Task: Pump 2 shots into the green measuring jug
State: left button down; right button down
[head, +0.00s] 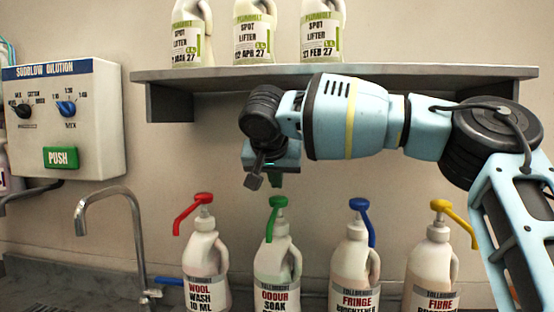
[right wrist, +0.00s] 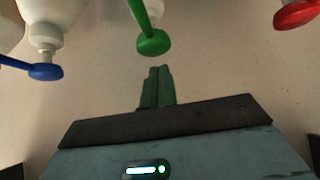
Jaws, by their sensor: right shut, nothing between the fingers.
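My right gripper (head: 276,181) is shut and empty, directly above the green pump head (head: 278,202) of the "Odour Soak" bottle (head: 273,265). In the right wrist view the shut fingertips (right wrist: 159,70) point toward the green pump head (right wrist: 154,43), with a small gap showing between them. The green pump's spout hangs down toward the front left of its bottle. The green measuring jug is not in view in either frame. My left gripper is not in view.
A red-pump "Wool Wash" bottle (head: 205,262) stands left; blue-pump (head: 352,265) and yellow-pump (head: 430,265) bottles stand right. A shelf (head: 220,74) with "Spot Lifter" bottles (head: 254,30) hangs above. A tap (head: 135,215) and dilution box (head: 100,115) are at left.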

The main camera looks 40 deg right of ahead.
jog(key=shift+f, duration=0.8)
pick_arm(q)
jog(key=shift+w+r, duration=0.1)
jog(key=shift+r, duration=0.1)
